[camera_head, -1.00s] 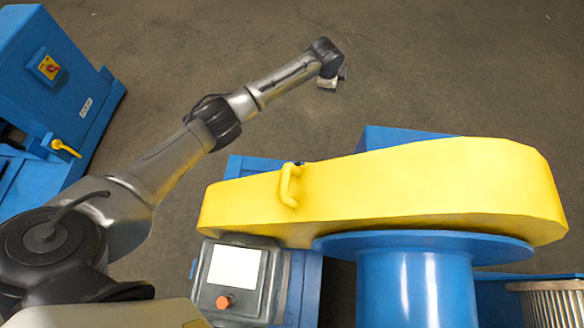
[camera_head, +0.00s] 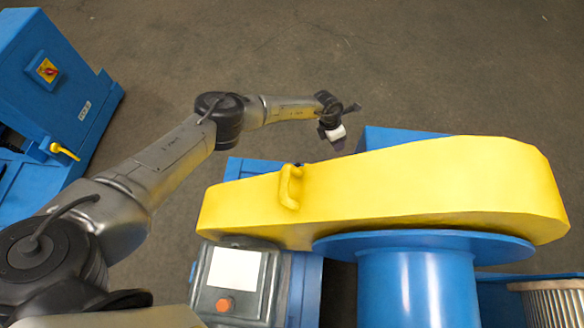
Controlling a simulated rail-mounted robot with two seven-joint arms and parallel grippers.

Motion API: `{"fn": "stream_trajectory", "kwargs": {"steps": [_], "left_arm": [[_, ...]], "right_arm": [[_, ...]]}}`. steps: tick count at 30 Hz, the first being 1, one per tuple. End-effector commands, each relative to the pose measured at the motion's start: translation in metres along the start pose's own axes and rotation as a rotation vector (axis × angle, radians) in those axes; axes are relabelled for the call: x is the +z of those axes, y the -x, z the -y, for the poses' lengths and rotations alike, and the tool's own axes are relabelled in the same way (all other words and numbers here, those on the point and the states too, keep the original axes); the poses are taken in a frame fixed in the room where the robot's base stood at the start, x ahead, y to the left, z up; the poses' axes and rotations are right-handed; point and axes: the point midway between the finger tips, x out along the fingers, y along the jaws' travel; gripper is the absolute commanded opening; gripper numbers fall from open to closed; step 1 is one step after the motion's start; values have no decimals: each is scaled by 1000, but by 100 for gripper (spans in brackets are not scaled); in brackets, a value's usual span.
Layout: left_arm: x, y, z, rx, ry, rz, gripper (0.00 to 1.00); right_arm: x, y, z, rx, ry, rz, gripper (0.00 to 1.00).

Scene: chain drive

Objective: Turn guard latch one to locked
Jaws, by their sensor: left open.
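The yellow chain guard (camera_head: 400,190) lies across the blue machine, with a yellow handle (camera_head: 289,187) on its face. A small dark part (camera_head: 299,165) shows at the guard's upper edge beside the handle; I cannot tell whether it is a guard latch. No latch is clearly visible. My left gripper (camera_head: 338,143) is open and small in the picture, behind the guard's upper edge and apart from it. My right gripper is out of view.
A control box (camera_head: 231,282) with an orange button stands in front of the guard. A blue flanged drum (camera_head: 417,285) stands below the guard. A blue cabinet (camera_head: 50,80) with a red switch is at the far left.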

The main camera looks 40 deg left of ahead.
Motion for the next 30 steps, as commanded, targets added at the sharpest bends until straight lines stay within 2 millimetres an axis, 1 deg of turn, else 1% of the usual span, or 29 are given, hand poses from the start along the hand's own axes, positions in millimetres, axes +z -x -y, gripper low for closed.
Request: {"fn": "stream_trajectory", "kwargs": {"steps": [1, 3, 6, 9, 12, 14, 17, 20, 30], "left_arm": [[-18, 1, -6, 34, 4, -108, 45], [-40, 6, -13, 81, 25, -247, 45], [-65, 15, -19, 135, 74, -407, 45], [-82, 24, -19, 158, 136, -521, 45], [-92, 30, -16, 167, 197, -594, 45], [-95, 32, -16, 176, 232, -614, 45], [-97, 27, -16, 184, 261, -607, 45], [-104, 18, -17, 186, 268, -607, 45], [-140, -33, -23, 184, 267, -606, 45]], "right_arm": [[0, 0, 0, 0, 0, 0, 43], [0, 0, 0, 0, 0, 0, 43], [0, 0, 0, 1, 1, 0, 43], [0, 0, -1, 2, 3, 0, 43], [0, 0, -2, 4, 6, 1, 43], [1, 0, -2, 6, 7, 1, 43], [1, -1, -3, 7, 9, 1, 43], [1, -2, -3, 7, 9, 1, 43], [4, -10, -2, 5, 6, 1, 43]]}}
